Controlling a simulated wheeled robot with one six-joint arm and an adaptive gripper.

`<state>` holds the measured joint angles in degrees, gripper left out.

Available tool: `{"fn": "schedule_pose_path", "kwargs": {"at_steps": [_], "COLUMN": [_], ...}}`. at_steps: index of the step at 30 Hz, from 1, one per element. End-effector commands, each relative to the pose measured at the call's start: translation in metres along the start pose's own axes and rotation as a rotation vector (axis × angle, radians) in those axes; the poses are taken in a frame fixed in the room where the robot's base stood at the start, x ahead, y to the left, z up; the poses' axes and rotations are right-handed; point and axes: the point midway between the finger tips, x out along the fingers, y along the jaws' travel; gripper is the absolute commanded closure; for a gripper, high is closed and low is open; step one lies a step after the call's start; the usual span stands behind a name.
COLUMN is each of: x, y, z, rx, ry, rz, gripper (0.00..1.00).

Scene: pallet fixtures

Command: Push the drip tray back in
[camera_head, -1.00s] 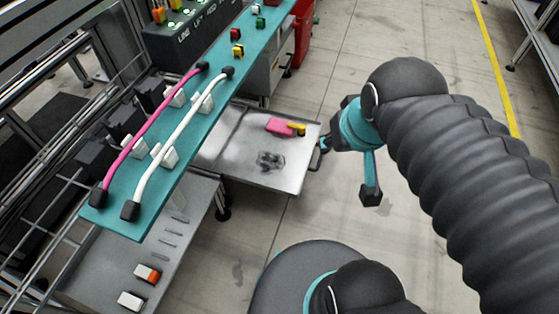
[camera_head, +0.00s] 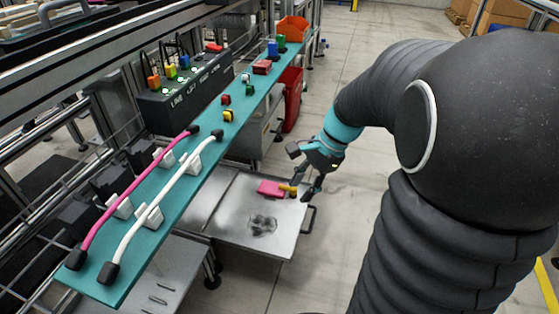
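The drip tray (camera_head: 222,232) is a flat grey metal tray sticking out to the right from under the teal shelf (camera_head: 137,262). It has a dark wet stain (camera_head: 262,225) and a black handle (camera_head: 309,220) on its right edge. A pink cloth (camera_head: 271,188) and a small yellow item (camera_head: 288,190) lie near its far right corner. My gripper (camera_head: 300,191) is at that corner, beside the yellow item and beyond the handle. Its dark fingers look spread and point down. I cannot tell whether they touch the tray or the yellow item.
The teal shelf carries a pink hose (camera_head: 132,196), a white hose (camera_head: 160,205) and several coloured blocks. A black switch box (camera_head: 185,90) stands behind it. A red bin (camera_head: 292,98) is beyond the tray. The concrete floor right of the tray is open.

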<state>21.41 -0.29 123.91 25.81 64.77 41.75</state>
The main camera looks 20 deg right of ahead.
Motion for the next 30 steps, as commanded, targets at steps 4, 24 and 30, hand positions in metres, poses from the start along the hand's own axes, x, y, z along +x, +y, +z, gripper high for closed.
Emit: {"fn": "schedule_pose_path", "kwargs": {"at_steps": [4,24,30], "x": [0.024,0.146,0.188], "y": [-0.015,-0.022,-0.001], "z": [-0.042,-0.254,-0.313], "rx": [0.293,1.534,1.831], "ry": [-0.128,-0.778,-1.000], "rz": [0.009,0.122,0.190], "gripper": [0.61,0.61,0.61]}}
